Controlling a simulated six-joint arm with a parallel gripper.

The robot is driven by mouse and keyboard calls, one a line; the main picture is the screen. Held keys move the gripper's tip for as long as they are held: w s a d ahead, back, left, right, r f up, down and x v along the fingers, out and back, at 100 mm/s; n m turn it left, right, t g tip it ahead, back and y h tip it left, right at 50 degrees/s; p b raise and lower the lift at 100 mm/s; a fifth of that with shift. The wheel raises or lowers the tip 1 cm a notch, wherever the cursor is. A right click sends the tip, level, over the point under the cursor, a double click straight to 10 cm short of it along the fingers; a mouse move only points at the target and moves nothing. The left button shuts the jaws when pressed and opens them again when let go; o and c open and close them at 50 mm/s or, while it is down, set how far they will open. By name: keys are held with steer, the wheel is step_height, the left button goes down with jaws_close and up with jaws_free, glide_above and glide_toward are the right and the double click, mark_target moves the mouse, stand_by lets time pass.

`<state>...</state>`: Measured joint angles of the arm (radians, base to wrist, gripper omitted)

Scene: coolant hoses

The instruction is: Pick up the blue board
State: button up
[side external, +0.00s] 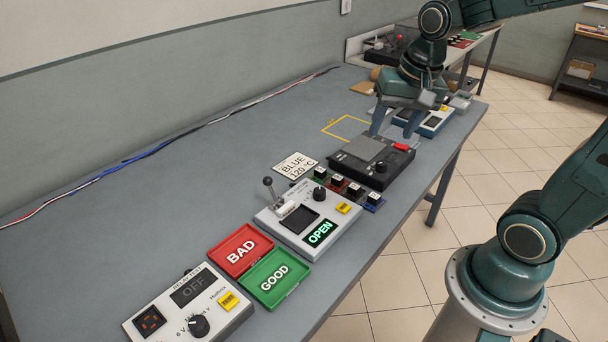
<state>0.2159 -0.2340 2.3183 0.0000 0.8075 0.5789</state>
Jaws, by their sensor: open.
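The blue board (373,201) is a small board with a dark block and a white label on top. It lies on the table at the right end of a row of similar boards, beside the white device that reads OPEN. My gripper (393,134) points down with its two fingers apart and nothing visible between them. It is over or just behind the black device with a grey plate, farther back than the blue board and apart from it. Its exact height above the device is hard to tell.
Beside the row are the black device (350,164), a card reading BLUE 120 °C (295,165) and the white device (336,219) with an upright lever. A red BAD tray (240,250), a green GOOD tray (274,278) and a tester (172,312) reading OFF stand nearer. The left tabletop is mostly clear.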

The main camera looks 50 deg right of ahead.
steer(key=w+d+f+m+g, duration=0.2)
steer(key=w+d+f+m, duration=0.3)
steer(key=d+f+m, duration=0.4)
step_height(320, 180, down, 3)
steer(key=shift+w+d+r+g+y, duration=0.2)
steer(key=shift+w+g+y, duration=0.1)
steer(key=shift+g, duration=0.1)
steer(key=shift+f, duration=0.1)
glide_above(375, 195)
steer(key=shift+w+f, duration=0.1)
steer(key=shift+f, duration=4.15)
steer(key=shift+f, duration=0.1)
steer(key=shift+f, duration=2.5)
steer(key=c, duration=1.1)
